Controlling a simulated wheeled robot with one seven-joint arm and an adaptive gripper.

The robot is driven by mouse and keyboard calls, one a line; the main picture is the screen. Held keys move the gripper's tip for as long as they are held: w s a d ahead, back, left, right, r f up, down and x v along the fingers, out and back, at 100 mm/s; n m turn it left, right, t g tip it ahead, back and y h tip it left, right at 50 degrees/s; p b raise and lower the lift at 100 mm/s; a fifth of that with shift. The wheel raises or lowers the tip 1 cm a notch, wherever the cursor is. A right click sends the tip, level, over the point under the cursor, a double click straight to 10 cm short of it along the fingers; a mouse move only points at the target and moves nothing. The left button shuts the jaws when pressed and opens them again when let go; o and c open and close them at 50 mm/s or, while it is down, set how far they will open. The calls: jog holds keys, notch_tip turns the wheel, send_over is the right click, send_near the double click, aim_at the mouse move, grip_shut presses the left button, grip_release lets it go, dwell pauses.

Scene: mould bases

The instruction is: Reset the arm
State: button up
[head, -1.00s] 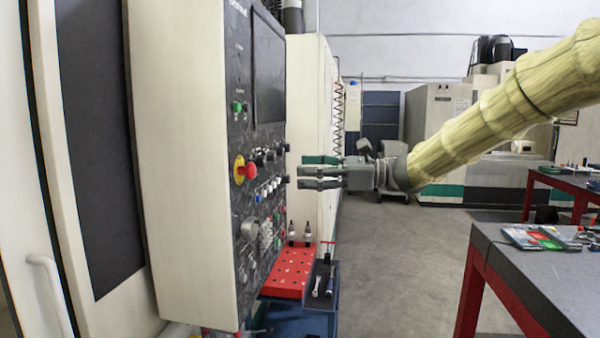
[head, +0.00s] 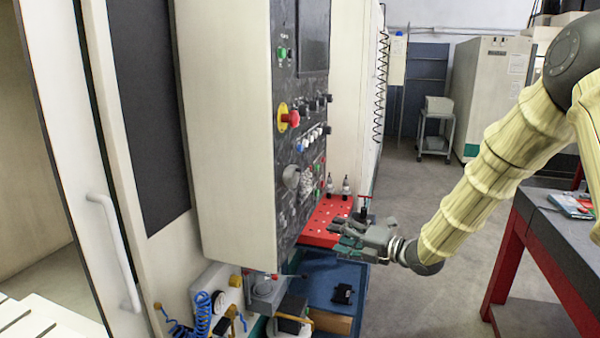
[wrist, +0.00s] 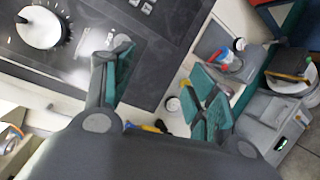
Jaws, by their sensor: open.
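My gripper (head: 342,238) is open and empty at the end of my yellow-sleeved arm. In the head view it is low, in front of the red tool rack and to the right of the machine's control panel (head: 300,130). In the wrist view its green-padded fingers (wrist: 165,90) are spread apart with nothing between them. The panel's black face and a white knob (wrist: 38,27) show at the upper left there. I cannot tell the exact gap between the fingers and the panel.
A red perforated rack (head: 320,222) with two tool holders stands on a blue cabinet (head: 338,270). A blue air hose (head: 203,312) and small fittings are below the panel. A dark-topped table with red legs (head: 505,265) is at the right. Grey floor (head: 415,300) lies between.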

jog(key=s+d+f+m+g+h, duration=0.1)
jog(key=s+d+f+m+h, duration=0.15)
jog(key=s+f+m, duration=0.6)
jog(key=s+d+f+m+g+h, duration=0.1)
jog(key=s+f+m+h, duration=0.25)
jog(key=f, duration=1.05)
jog(key=s+d+f+m+g+h, duration=0.1)
jog(key=s+f+m+h, duration=0.1)
jog(key=s+f+m, duration=0.7)
jog(key=s+d+f+m+g+h, duration=0.1)
jog(key=s+f, duration=0.4)
jog(key=s, duration=0.5)
jog(key=s+d+f+m+g+h, duration=0.2)
jog(key=s+d+f+m+g, duration=0.1)
jog(key=s, duration=0.7)
jog(key=s+d+f+m+g+h, duration=0.1)
jog(key=s+d+f+m+g, duration=0.1)
jog(key=s+f+m, duration=0.5)
jog(key=s+g, duration=0.1)
jog(key=s, duration=0.2)
jog(key=shift+d+h, duration=0.4)
